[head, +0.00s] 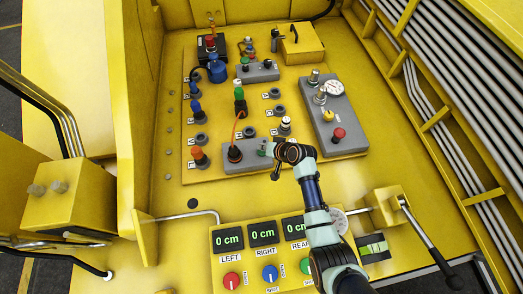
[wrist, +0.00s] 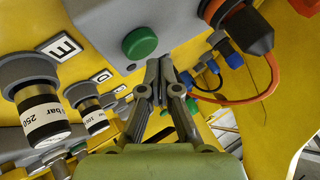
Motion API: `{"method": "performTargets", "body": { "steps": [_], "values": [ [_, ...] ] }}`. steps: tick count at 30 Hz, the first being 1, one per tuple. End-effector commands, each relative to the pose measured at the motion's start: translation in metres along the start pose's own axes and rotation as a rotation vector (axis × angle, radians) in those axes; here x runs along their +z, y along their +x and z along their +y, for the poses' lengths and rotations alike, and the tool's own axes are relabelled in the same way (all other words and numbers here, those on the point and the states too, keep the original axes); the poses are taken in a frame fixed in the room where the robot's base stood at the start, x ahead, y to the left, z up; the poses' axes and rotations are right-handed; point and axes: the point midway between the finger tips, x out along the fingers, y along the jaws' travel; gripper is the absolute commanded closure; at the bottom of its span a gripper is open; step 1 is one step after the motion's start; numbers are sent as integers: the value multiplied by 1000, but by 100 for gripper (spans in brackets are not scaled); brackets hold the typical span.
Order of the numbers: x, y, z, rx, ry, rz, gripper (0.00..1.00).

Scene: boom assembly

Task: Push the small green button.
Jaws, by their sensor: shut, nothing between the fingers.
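The small green button (wrist: 139,42) is a round green cap on a grey box (wrist: 105,20), seen at the top middle of the wrist view. In the head view the grey box (head: 235,160) lies on the yellow panel, left of my wrist. My gripper (wrist: 159,66) is shut and empty, its fingertips just below and right of the button in the wrist view. They do not cover the button, and I see no contact. In the head view my gripper is small and dark beside the right end of the box, partly hidden by my wrist.
An orange-ringed plug (wrist: 245,28) with an orange cable stands right of the button. Labelled pressure fittings (wrist: 42,110) stand at the left. In the head view, a grey gauge box (head: 328,108) lies up and right, and a display panel (head: 262,250) lies at the front.

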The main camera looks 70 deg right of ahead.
Motion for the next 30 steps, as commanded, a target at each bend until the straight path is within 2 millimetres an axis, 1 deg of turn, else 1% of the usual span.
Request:
{"method": "performTargets", "body": {
  "steps": [13,20,30],
  "values": [
    [0,0,0,0,0,0,100],
    [5,7,5,0,0,0,100],
    [5,6,5,0,0,0,100]
  ]
}}
